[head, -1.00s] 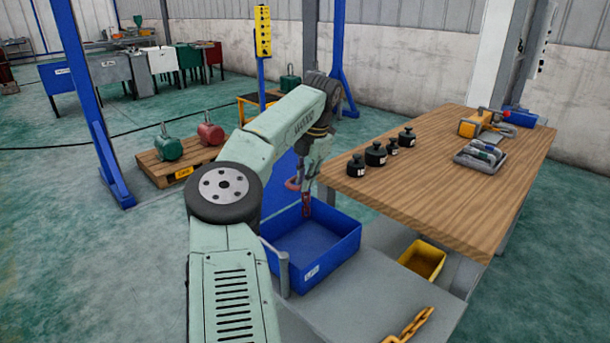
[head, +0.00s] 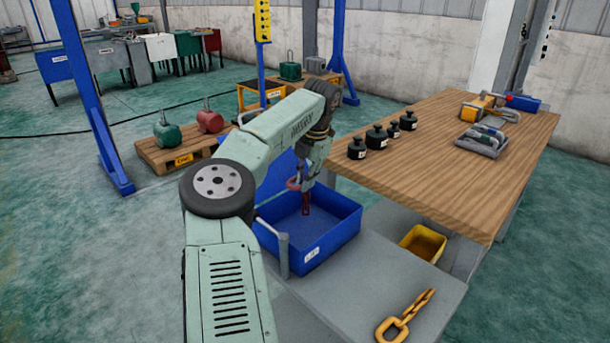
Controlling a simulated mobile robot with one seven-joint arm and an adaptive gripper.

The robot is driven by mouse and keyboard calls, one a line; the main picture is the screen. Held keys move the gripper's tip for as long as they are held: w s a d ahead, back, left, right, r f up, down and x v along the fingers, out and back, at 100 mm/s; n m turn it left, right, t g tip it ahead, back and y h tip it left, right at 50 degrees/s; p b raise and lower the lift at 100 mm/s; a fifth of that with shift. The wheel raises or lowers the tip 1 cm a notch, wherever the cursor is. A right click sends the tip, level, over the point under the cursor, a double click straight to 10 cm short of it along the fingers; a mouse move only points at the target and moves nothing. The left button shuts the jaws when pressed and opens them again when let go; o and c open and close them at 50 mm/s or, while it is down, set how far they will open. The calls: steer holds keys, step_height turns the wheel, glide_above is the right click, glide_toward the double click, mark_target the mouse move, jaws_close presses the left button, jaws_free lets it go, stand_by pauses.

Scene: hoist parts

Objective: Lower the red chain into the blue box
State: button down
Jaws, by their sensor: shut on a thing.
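The blue box (head: 336,243) stands open-topped on a grey platform, left of the workbench. My gripper (head: 303,182) is over the box's far part, partly hidden by my own arm, and is shut on the red chain (head: 306,203). The chain hangs down from it, with a red ring (head: 293,184) showing at the left of the gripper. The chain's lower end shows against the inside of the box. I cannot tell whether it touches the bottom.
The wooden workbench (head: 460,180) stands close on the right, with several black weights (head: 376,138) near its edge. A yellow bin (head: 422,243) and a yellow chain (head: 405,317) are right of the box. A blue post (head: 95,110) stands at left.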

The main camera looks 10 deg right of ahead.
step_height(320, 180, down, 7)
steer(key=b, duration=0.2)
steer(key=shift+r, duration=0.15)
stand_by(0.7)
steer(key=c, duration=1.5)
jaws_free()
steer(key=shift+c, duration=0.2)
step_height(320, 180, up, 12)
steer(key=s+d, duration=0.1)
steer(key=shift+s+d, duration=0.3)
steer(key=shift+s, duration=0.1)
